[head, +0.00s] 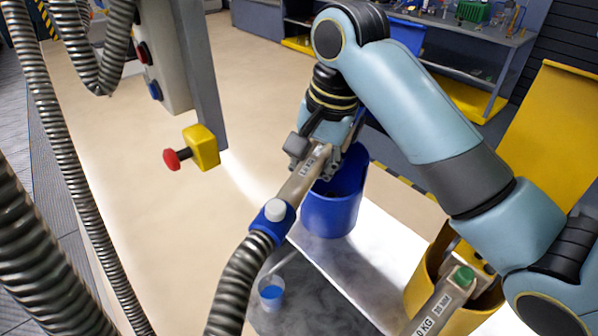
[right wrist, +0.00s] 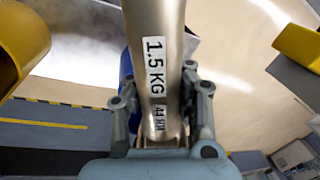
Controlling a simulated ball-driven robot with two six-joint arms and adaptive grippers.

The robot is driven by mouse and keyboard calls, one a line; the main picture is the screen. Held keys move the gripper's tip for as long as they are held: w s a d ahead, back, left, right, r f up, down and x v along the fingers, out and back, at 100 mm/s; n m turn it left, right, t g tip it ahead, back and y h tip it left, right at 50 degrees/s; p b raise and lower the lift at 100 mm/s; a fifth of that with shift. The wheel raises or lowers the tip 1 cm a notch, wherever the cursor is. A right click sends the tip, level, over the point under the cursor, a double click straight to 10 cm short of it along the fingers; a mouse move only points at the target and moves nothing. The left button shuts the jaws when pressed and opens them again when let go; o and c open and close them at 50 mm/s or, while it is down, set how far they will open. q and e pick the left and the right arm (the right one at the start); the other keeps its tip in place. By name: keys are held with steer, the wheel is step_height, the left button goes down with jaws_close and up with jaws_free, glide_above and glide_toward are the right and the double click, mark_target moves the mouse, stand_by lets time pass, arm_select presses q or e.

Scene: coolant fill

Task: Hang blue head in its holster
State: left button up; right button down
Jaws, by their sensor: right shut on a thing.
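The blue head is a metal tool (head: 302,180) with a blue collar (head: 272,221), a white button and a ribbed metal hose. My right gripper (head: 322,163) is shut on its metal body, which slants from lower left to upper right. In the right wrist view, the tool body (right wrist: 156,45), labelled 1.5 KG, lies between the two fingers (right wrist: 160,105). The blue holster (head: 332,212) is an open-topped cup just right of and below the tool. The tool's far end is hidden by my gripper, so I cannot tell whether it is inside the cup. My left gripper is out of view.
A yellow holster (head: 425,280) holds another tool with a green button (head: 464,276). A yellow box with a red knob (head: 202,147) sticks out at left. Ribbed hoses (head: 62,165) hang along the left.

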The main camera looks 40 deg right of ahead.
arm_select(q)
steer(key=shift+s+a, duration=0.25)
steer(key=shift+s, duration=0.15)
arm_select(e)
steer(key=shift+f, duration=0.1)
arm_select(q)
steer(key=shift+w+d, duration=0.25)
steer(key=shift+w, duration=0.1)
arm_select(e)
steer(key=shift+f, duration=2.8)
steer(key=shift+s+g+h, duration=0.35)
steer(key=shift+g+h, duration=0.15)
steer(key=shift+g, duration=0.5)
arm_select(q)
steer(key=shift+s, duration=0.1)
arm_select(e)
steer(key=shift+w, duration=0.2)
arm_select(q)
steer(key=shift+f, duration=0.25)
arm_select(e)
steer(key=shift+f, duration=2.05)
